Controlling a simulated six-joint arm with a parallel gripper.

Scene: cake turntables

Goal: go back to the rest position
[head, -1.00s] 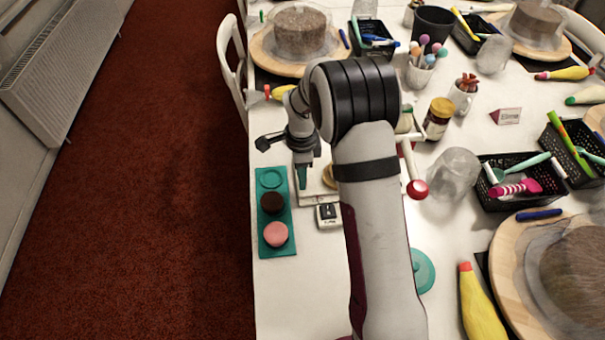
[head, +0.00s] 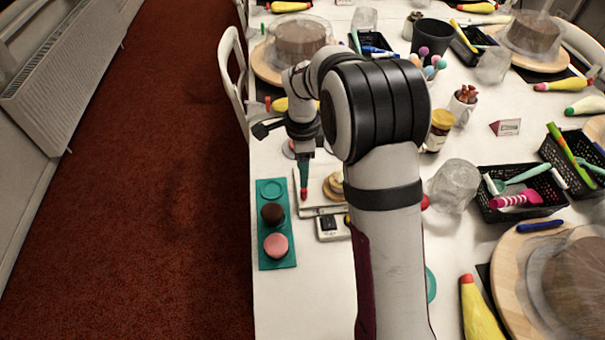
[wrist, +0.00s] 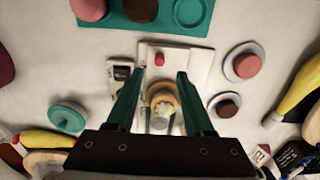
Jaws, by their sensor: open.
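My gripper (head: 304,180) points down over the table's left part in the head view. In the wrist view my gripper (wrist: 160,85) has its two teal fingers apart. A round tan piece with a cream swirl (wrist: 163,102) shows between and below the fingers, over a white board (wrist: 190,57); I cannot tell the height gap. The tan piece also shows in the head view (head: 334,188), right of the fingers and partly behind my arm. Nothing is seen gripped.
A teal tray (head: 289,205) with a dark and a pink round lies at the left table edge. A small black-and-white device (head: 331,228) is near the board. Saucers with pink (wrist: 244,66) and brown (wrist: 227,106) rounds lie right in the wrist view. Black baskets (head: 522,193) stand right.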

